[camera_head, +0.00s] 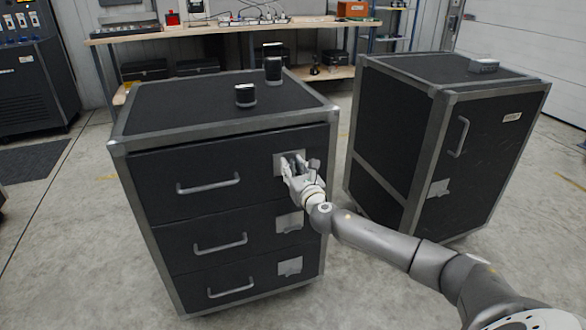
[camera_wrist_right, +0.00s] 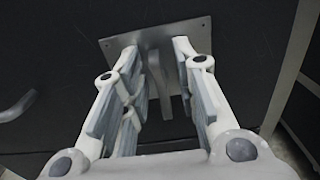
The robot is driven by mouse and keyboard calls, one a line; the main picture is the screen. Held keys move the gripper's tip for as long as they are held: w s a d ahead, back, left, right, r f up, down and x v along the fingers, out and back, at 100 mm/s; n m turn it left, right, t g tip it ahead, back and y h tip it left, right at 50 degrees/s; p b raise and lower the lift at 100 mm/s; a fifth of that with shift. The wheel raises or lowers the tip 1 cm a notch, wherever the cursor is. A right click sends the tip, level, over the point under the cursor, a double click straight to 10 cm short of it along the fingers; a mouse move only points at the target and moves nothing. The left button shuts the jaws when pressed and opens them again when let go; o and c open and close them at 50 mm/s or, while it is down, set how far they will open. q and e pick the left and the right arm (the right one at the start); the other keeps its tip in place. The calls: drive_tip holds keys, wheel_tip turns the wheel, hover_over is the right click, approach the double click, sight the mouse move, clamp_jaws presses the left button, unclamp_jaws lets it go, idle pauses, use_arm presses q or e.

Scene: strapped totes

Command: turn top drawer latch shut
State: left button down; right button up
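The black cabinet with metal edges stands in the middle of the head view. Its top drawer (camera_head: 205,178) looks closed, with a grey bar handle (camera_head: 208,184). The top drawer latch (camera_head: 279,162) is a metal plate at the drawer's right side, partly hidden by my right gripper (camera_head: 290,165). In the right wrist view the latch plate (camera_wrist_right: 195,32) carries an upright lever (camera_wrist_right: 159,85). My right gripper (camera_wrist_right: 158,50) is open, its fingers on either side of the lever; I cannot tell if they touch it. My left gripper is not in view.
Two lower drawers have their own latches (camera_head: 289,222) and handles (camera_head: 220,244). Two small dark objects (camera_head: 273,70) stand on the cabinet top. A second black cabinet (camera_head: 480,150) stands close on the right. A workbench (camera_head: 220,30) runs behind.

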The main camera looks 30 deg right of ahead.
clamp_jaws()
drive_tip(key=shift+m, duration=0.8)
drive_tip(key=m, duration=0.5)
drive_tip(key=shift+d+f, duration=0.1)
drive_tip(key=shift+d, duration=0.05)
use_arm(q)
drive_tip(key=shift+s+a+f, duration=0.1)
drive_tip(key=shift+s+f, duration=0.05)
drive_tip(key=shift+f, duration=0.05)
use_arm(e)
drive_tip(key=m, duration=1.1)
drive_tip(key=shift+s+d+f, duration=0.1)
drive_tip(key=shift+d+f, duration=0.1)
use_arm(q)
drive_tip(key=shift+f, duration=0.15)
use_arm(e)
drive_tip(key=shift+m, duration=0.4)
